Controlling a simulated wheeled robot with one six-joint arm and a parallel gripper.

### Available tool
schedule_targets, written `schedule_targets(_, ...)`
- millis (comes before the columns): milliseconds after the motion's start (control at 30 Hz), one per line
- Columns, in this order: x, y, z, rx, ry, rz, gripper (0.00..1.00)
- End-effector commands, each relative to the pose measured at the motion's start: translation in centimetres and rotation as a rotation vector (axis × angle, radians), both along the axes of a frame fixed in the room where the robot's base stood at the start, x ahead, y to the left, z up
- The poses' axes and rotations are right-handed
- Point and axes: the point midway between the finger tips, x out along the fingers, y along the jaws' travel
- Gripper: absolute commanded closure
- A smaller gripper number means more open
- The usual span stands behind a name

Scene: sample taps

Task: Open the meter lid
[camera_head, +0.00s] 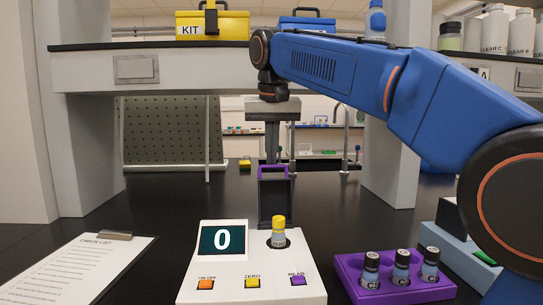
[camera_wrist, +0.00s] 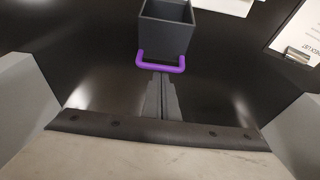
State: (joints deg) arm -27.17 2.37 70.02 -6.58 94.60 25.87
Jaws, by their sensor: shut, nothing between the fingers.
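The white meter (camera_head: 232,284) stands on the black bench, with its screen showing 0. Its dark box-shaped lid (camera_head: 275,205) is swung back behind the vial well, with its purple handle (camera_head: 274,168) at the far end. In the wrist view the hollow lid (camera_wrist: 166,32) shows its open inside, and its purple handle (camera_wrist: 160,66) is on the side near my fingers. A yellow-capped vial (camera_head: 279,238) stands uncovered in the well. My gripper (camera_head: 272,158) is shut and empty, pointing down just beyond the handle. The fingertips (camera_wrist: 164,78) look close to the handle; contact cannot be told.
A purple rack (camera_head: 399,291) with several vials stands right of the meter. A clipboard checklist (camera_head: 80,267) lies at left. A shelf (camera_head: 190,70) with a yellow kit box (camera_head: 212,27) spans above. The bench behind the lid is mostly clear.

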Motion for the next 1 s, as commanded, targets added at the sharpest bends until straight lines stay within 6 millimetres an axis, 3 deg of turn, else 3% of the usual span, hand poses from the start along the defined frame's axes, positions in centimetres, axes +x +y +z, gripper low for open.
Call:
schedule_targets(533,-0.5,0.0,0.2,0.0,-0.018,0.001,1.0)
schedule_targets(1000,-3.0,0.0,1.4,0.001,-0.169,0.003,1.0)
